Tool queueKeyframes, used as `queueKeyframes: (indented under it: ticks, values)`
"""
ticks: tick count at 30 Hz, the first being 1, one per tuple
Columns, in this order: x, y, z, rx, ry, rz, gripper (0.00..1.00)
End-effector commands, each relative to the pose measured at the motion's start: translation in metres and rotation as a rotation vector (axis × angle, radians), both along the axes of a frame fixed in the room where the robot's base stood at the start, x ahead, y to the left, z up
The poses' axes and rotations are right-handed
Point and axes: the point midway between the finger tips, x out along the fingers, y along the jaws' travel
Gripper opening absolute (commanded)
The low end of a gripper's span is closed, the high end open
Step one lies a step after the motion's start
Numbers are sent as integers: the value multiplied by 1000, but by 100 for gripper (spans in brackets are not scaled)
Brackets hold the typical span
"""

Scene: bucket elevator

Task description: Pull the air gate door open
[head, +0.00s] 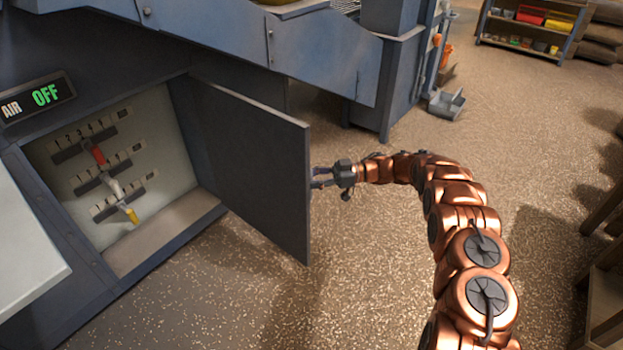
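The air gate door (258,165) is a dark grey panel standing swung well out from the blue cabinet. Its hinge side is at the left and its free edge is at the right. The opening behind it shows a pale panel with three slotted rows and a red lever (95,152), a white lever (116,187) and a yellow-tipped lever (131,214). My gripper (316,177) is beside the door's free edge, on its outer side. The fingertips are partly hidden by the door, so I cannot tell whether they touch or grip it. No handle shows.
A display (38,98) reads "AIR OFF". A pale surface (25,245) is at the lower left. The blue machine frame (320,60) overhangs behind the door. A shelf (530,28) stands at the back right. Speckled floor is clear below the door.

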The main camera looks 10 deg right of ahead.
Motion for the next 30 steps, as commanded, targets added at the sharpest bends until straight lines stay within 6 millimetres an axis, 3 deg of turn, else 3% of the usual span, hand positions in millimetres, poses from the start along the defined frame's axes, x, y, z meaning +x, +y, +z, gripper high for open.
queueKeyframes:
  ticks: [8, 21, 30]
  values:
    - [1, -6, 0, 1, -3, -2, 41]
    - [5, -74, -1, 0, -2, -1, 41]
    - [7, -101, -2, -2, 1, -2, 41]
